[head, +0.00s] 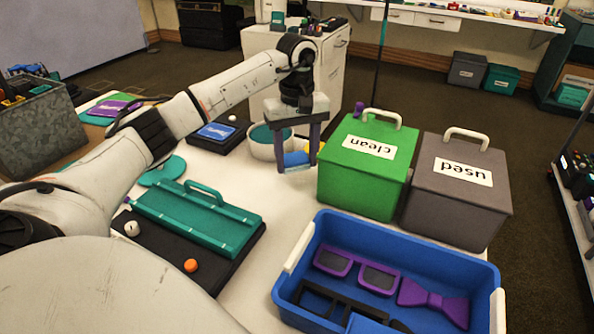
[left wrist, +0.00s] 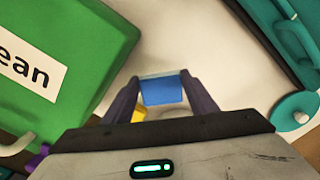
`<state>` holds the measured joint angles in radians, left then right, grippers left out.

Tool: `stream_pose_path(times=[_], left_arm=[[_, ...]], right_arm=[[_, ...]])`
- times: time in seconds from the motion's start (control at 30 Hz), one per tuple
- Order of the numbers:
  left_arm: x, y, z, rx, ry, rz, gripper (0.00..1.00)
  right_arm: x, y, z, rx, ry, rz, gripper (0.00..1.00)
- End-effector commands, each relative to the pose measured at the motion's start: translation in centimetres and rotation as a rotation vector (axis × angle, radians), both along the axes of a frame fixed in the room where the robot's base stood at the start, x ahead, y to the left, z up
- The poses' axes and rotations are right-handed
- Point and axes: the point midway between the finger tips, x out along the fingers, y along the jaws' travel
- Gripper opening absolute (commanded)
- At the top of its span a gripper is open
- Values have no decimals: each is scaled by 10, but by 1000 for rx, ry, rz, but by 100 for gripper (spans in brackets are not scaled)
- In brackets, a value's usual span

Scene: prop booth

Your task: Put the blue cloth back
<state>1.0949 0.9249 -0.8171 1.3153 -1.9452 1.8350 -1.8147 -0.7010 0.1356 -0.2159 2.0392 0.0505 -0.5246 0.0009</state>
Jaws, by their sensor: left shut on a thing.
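The blue cloth (head: 296,159) is a small folded blue piece between the fingers of my left gripper (head: 296,154). In the left wrist view the cloth (left wrist: 162,90) fills the gap between the two dark fingertips (left wrist: 163,92). The gripper is shut on it, over the white table, just left of the green box labelled "clean" (head: 360,170). The grey box labelled "used" (head: 455,205) stands to the right of the green one. Both boxes have lids with white handles. My right gripper is not in view.
A blue tray (head: 400,238) at the front right holds purple glasses (head: 355,268) and a purple bow tie (head: 433,302). A teal case (head: 195,220) lies on a dark mat at left. A white bowl (head: 262,148) stands behind the gripper. Bare table (head: 290,205) lies between case and boxes.

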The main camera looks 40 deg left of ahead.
Motion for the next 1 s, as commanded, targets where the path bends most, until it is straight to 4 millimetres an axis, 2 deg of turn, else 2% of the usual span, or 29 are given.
stream_pose_path(times=[0.3, 0.67, 0.7, 0.77, 1.0], left_arm=[[-1, 0, -38, 0, 2, 0, 31], [0, 0, -41, 0, 0, 0, 31], [0, 0, -40, 0, 0, 0, 59], [0, 0, -40, 0, 0, 0, 69], [0, 0, -40, 0, 0, 0, 71]], right_arm=[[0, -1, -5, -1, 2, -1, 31], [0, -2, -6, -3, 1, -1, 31], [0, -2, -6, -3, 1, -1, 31], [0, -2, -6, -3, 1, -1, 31], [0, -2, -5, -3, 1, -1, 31]])
